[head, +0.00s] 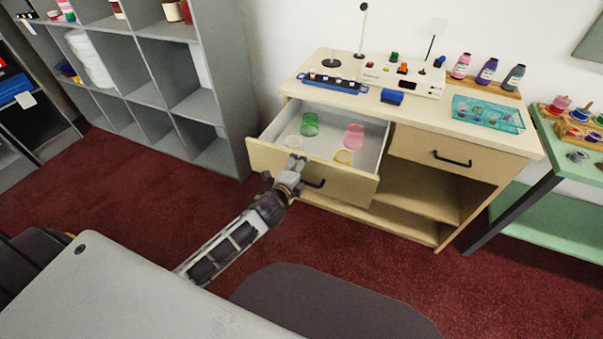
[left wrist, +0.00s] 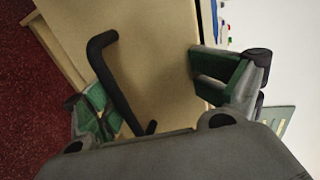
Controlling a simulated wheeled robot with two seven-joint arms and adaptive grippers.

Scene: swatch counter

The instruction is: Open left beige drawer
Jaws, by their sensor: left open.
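The left beige drawer (head: 345,184) stands pulled out of the beige cabinet (head: 480,148), and its grey inside shows. In it lie a green cup (head: 309,124), a pink cup (head: 353,136), a clear cup (head: 293,142) and a yellow ring-like piece (head: 343,157). My left gripper (head: 296,163) is at the drawer's front, partly covering its black handle (head: 315,183). In the left wrist view the gripper (left wrist: 150,95) is open, with the black handle (left wrist: 116,85) between its fingers, nearer one of them. I cannot tell if they touch. My right gripper is not in view.
The right drawer (head: 430,146) is shut. A grey cubby shelf (head: 170,75) stands to the left, and a green table (head: 575,160) to the right. Bottles (head: 487,70) and a teal tray (head: 487,113) sit on the cabinet top. Red carpet lies in front.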

